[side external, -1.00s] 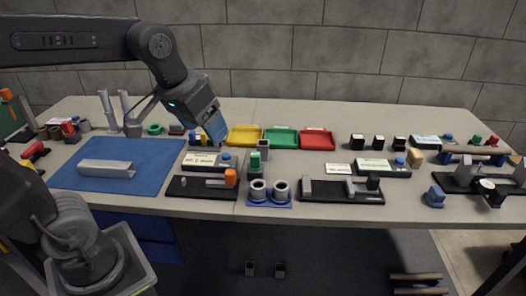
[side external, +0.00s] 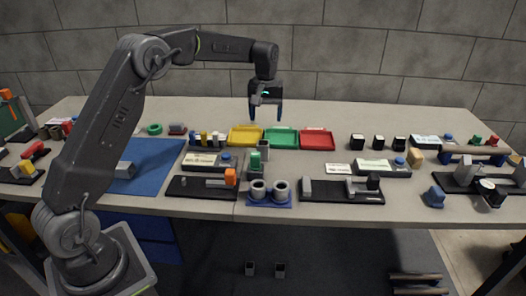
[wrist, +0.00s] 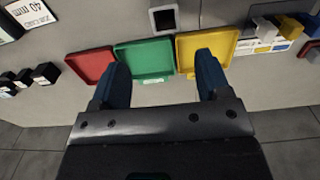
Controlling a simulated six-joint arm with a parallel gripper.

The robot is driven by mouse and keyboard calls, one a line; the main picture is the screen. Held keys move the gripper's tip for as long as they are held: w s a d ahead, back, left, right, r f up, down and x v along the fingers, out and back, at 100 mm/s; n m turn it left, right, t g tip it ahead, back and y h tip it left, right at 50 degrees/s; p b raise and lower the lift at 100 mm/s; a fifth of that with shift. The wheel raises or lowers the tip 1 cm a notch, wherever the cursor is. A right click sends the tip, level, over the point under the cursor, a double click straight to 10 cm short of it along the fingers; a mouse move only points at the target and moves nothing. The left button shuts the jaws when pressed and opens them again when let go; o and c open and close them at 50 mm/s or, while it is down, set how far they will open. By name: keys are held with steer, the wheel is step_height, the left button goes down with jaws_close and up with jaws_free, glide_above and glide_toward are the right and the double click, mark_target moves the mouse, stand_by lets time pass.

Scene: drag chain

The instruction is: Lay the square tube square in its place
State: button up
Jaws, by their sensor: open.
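A grey square tube (side external: 264,148) with a dark hollow top stands on the bench in front of the green tray. It also shows at the top of the wrist view (wrist: 163,16). A longer grey piece (side external: 125,170) lies on the blue mat (side external: 157,165) at left. My arm hides most of it, so I cannot tell its full shape. My gripper (side external: 266,115) points down above the trays, behind the upright tube and apart from it. In the wrist view its blue fingers (wrist: 162,65) are spread with nothing between them.
Yellow (side external: 246,137), green (side external: 281,138) and red (side external: 317,139) trays stand in a row beneath my gripper. Black fixtures (side external: 203,187) and a blue base with two grey rings (side external: 268,195) line the front edge. Bare bench lies behind the trays.

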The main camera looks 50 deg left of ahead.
mark_target(263, 151)
step_height(263, 151, down, 8)
steer(key=shift+s+a+f, duration=0.1)
steer(key=shift+s+f, duration=0.15)
steer(key=shift+f, duration=1.15)
steer(key=shift+s+f, duration=0.2)
steer(key=shift+f, duration=1.15)
steer(key=shift+r, duration=0.1)
steer(key=c, duration=1.2)
